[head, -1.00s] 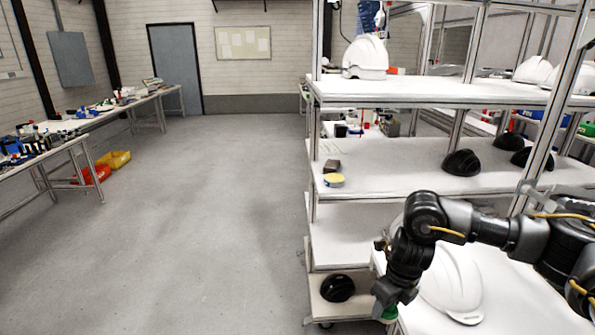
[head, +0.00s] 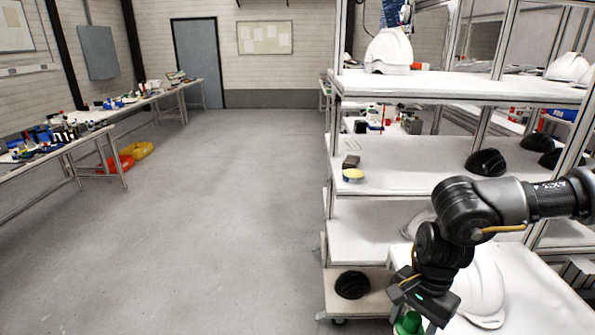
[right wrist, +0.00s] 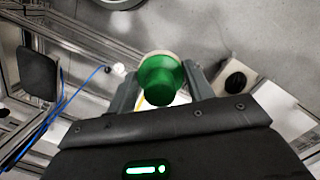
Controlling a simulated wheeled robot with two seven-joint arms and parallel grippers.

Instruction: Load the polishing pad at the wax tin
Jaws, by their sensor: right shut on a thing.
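The polishing pad has a green handle (right wrist: 160,80) and a pale round pad edge behind it in the right wrist view. My right gripper (right wrist: 163,88) is shut on the green handle, with one finger on each side. In the head view the green handle (head: 408,324) shows below my right gripper (head: 411,308) at the bottom edge. My left gripper is not in view.
A dark block (head: 351,161) sits just behind the tin. Black domes (head: 486,162) stand farther right on that shelf. White helmet shells lie on the top shelf (head: 389,52) and beside my right arm (head: 480,290). Shelf posts rise nearby.

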